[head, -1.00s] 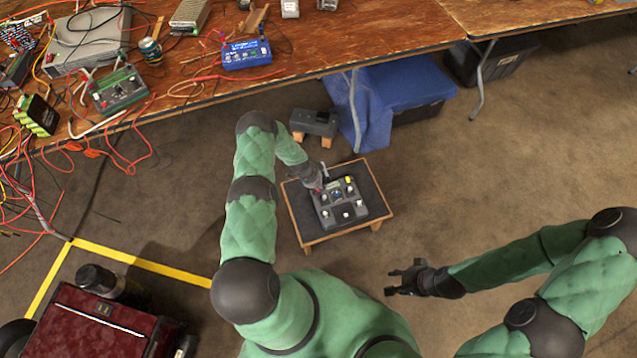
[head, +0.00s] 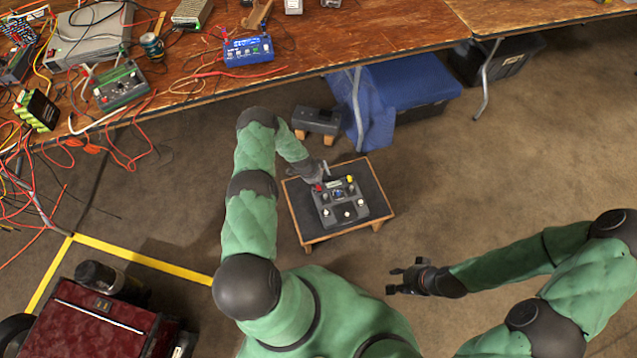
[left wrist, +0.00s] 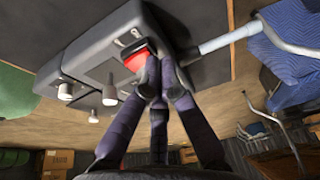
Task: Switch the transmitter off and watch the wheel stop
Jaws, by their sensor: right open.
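A grey transmitter (head: 341,213) with knobs and a red switch (head: 317,187) lies on a low, dark-topped wooden stand (head: 378,200). My left gripper (head: 323,178) is at its far left corner. In the left wrist view its fingertips (left wrist: 160,82) are drawn together beside the red switch (left wrist: 137,60); I cannot tell whether they touch it. Part of the switch is hidden behind a finger. My right gripper (head: 400,280) is open and empty, right of the stand. A dark round part (head: 14,335), possibly a wheel, shows beside a maroon box (head: 95,325); I cannot tell whether it turns.
A metal rod (left wrist: 225,40) sticks out near the switch. A grey device (head: 316,121) on wooden blocks stands behind the stand. A cluttered workbench (head: 350,35) runs along the back. Yellow tape (head: 140,260) marks the floor.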

